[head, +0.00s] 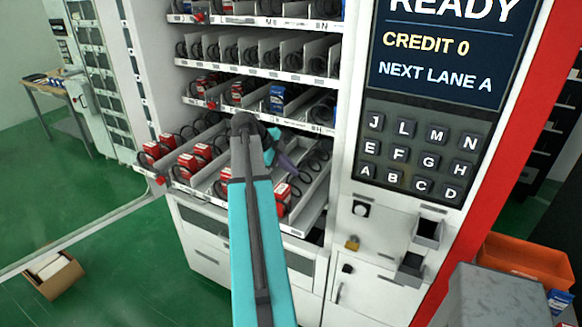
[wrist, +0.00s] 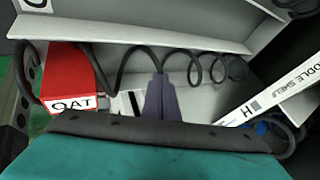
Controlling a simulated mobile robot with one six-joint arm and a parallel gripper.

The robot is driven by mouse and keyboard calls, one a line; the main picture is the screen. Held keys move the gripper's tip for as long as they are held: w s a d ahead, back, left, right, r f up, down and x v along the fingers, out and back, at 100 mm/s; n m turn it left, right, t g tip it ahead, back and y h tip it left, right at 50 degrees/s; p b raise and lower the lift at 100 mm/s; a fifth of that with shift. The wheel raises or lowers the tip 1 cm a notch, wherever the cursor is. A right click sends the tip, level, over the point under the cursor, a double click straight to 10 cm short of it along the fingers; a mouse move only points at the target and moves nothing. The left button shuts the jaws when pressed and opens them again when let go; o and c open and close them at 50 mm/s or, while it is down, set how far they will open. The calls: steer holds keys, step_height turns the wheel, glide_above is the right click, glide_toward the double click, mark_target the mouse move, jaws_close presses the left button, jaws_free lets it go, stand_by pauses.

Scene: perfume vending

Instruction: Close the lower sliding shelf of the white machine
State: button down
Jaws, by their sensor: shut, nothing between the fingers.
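The white machine (head: 352,215) stands with its glass door swung open at the left. Its lower sliding shelf (head: 213,199) is pulled out past the shelves above, with red boxes (head: 193,160) and black spiral coils in its lanes. My gripper (head: 287,163) is shut and empty, over the right part of this shelf, partly behind my teal arm. In the wrist view the shut fingers (wrist: 161,82) stand among the coils, right of a red box (wrist: 70,75). I cannot tell whether they touch the shelf.
The middle shelf's front strip (wrist: 270,93) is close at the right in the wrist view. A keypad panel (head: 415,155) is at the right. An orange bin (head: 525,260) stands at lower right. A cardboard box (head: 55,275) lies on the green floor.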

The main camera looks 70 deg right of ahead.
mark_target(319, 173)
steer(key=b+x, duration=0.1)
steer(key=x, duration=0.6)
steer(key=shift+s+d+f, duration=0.1)
steer(key=shift+d+f, duration=0.05)
steer(key=shift+f, duration=0.05)
steer(key=shift+d+r+p, duration=0.3)
steer(key=shift+d+p, duration=0.1)
steer(key=shift+d, duration=0.1)
steer(key=shift+d+f+p, duration=0.1)
steer(key=shift+d+p, duration=0.4)
steer(key=shift+d, duration=0.9)
steer(key=shift+s+d+f+b, duration=0.15)
steer(key=shift+d+b, duration=0.95)
steer(key=shift+d, duration=1.4)
steer(key=shift+a, duration=0.1)
